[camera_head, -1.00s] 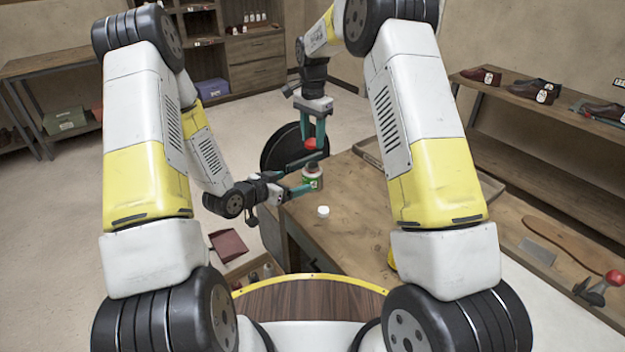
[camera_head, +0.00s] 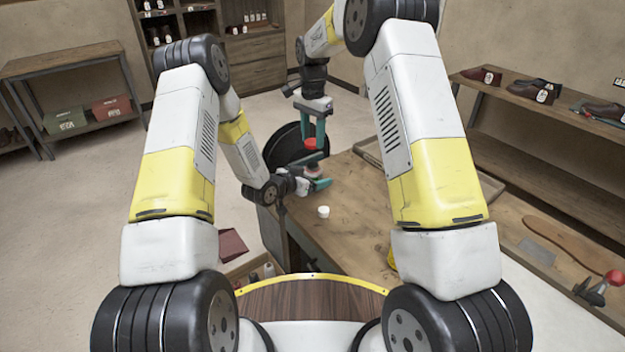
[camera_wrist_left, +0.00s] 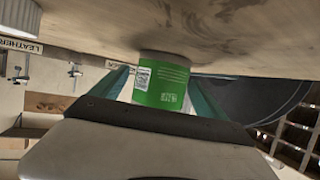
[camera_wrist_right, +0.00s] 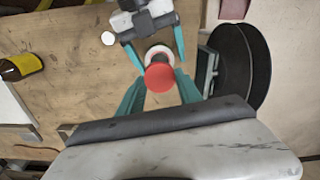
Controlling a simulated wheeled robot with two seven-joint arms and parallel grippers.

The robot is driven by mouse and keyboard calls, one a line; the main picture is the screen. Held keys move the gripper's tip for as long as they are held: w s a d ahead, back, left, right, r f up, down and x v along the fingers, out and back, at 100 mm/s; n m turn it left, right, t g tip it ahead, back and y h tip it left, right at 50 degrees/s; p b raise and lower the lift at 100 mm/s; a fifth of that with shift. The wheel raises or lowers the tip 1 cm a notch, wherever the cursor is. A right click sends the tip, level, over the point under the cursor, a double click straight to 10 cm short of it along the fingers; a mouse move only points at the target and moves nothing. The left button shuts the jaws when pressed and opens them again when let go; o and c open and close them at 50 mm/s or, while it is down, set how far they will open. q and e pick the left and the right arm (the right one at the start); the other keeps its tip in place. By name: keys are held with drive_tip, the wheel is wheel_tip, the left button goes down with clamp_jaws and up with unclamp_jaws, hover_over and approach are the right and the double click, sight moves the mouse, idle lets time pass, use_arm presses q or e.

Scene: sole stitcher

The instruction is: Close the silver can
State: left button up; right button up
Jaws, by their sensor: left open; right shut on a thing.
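The silver can (camera_head: 313,170) with a green label stands on the workbench, mostly hidden by my left gripper in the head view. In the left wrist view the can's green label (camera_wrist_left: 160,85) shows between the fingers. My left gripper (camera_head: 322,172) is open, with one finger on each side of the can. My right gripper (camera_head: 312,140) points down and is shut on a red lid (camera_head: 311,144), held above the can. In the right wrist view the red lid (camera_wrist_right: 159,77) overlaps part of the can's round top (camera_wrist_right: 157,52).
A small white cap (camera_head: 323,211) lies on the workbench (camera_head: 350,230) near the can. A black round disc (camera_head: 283,145) stands beyond the bench's end. A yellow object (camera_wrist_right: 22,66) lies farther along the bench. Shoes stand on the right shelf (camera_head: 540,90).

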use_arm(q)
clamp_jaws()
use_arm(e)
drive_tip(key=shift+f, duration=2.5)
drive_tip(key=shift+f, duration=0.85)
drive_tip(key=shift+f, duration=0.6)
